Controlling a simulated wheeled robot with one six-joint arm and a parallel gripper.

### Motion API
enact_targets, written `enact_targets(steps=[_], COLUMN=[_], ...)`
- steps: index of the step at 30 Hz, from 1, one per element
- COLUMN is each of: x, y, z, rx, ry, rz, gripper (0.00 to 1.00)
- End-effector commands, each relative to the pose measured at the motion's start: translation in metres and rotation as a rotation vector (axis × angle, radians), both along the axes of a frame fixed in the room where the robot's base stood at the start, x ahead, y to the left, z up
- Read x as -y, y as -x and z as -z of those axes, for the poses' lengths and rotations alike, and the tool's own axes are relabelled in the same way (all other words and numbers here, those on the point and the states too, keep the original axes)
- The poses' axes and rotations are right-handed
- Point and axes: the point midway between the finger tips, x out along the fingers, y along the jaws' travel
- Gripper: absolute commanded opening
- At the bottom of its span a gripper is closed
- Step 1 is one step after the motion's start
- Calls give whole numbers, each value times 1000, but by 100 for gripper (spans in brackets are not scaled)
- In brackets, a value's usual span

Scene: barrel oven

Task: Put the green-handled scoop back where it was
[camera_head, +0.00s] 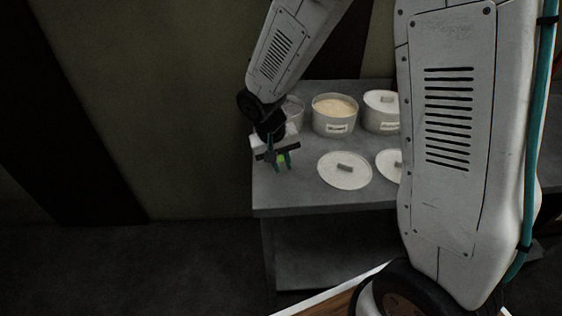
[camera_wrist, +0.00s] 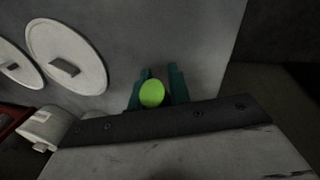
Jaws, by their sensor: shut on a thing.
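My gripper (camera_head: 282,161) is at the left end of the grey table, over its top. Its teal fingers are shut on the green handle (camera_head: 281,158) of the scoop. In the wrist view the handle (camera_wrist: 152,93) shows as a bright green round end between the fingertips (camera_wrist: 159,90). The scoop's bowl cannot be made out in either view. Whether the scoop touches the table cannot be told.
On the table (camera_head: 300,196) stand an open tub of pale grainy stuff (camera_head: 334,127), a lidded tub (camera_head: 380,124) and another tub (camera_head: 294,110), partly hidden by my arm. Two loose lids lie in front, one whole (camera_head: 344,181), one half hidden (camera_head: 388,166). The front left tabletop is clear.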

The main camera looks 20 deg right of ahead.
Motion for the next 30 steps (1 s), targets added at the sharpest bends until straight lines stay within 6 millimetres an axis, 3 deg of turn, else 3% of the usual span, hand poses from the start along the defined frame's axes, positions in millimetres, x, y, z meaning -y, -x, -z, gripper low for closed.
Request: enact_targets(steps=[8,9,11,22,26,30], x=[-2,-2,-2,-3,-8,-14], y=[0,0,0,0,-1,-1], z=[3,3,3,-3,-21,-51], rx=[-1,0,0,3,5,6], ry=[0,0,0,0,-2,-2], rz=[-3,-3,-3,-6,-6,-6], gripper=[0,24,41,41,41,41])
